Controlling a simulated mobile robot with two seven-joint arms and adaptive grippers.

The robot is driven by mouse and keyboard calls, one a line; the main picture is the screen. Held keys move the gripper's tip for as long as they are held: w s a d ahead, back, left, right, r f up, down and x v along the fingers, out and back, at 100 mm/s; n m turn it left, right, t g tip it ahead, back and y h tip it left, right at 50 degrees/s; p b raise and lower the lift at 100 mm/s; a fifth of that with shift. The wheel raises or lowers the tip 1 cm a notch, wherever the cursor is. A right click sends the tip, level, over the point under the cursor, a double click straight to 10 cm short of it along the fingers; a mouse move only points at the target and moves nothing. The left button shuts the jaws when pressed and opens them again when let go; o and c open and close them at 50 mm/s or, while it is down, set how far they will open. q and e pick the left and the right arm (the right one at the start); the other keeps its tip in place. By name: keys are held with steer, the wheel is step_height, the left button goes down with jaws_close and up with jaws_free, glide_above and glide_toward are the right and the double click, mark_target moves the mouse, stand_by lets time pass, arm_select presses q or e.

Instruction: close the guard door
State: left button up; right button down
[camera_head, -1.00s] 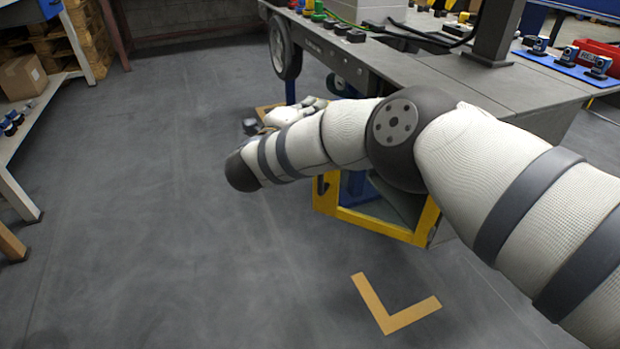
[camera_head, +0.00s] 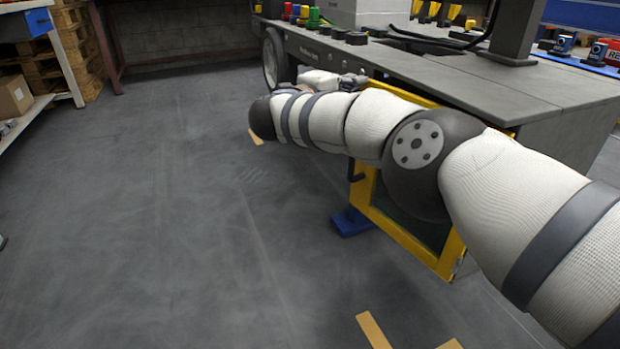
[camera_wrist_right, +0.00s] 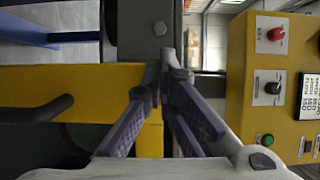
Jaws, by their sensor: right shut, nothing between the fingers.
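The guard door is a yellow frame (camera_head: 410,243) with a dark clear panel, below the machine's tabletop at centre right. Its dark handle (camera_head: 355,172) is on its left upright. My arm hides much of its upper part, and I cannot tell how wide a gap is left. In the right wrist view, the yellow frame (camera_wrist_right: 75,78) and dark handle (camera_wrist_right: 40,122) are close behind the fingers. My right gripper (camera_wrist_right: 158,75) is shut and empty, its tips at the yellow frame; I cannot tell if they touch. In the head view it (camera_head: 352,80) is partly hidden beyond my forearm.
The grey machine table (camera_head: 480,75) stands above the door. A blue foot (camera_head: 350,222) is on the floor beside the door's lower left. A yellow control box (camera_wrist_right: 262,90) with buttons shows in the right wrist view. The floor at left is clear.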

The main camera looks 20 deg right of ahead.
steer(key=shift+s+x, duration=0.15)
steer(key=shift+x, duration=0.65)
steer(key=shift+s+x, duration=0.15)
steer(key=shift+x, duration=0.6)
steer(key=shift+d, duration=0.15)
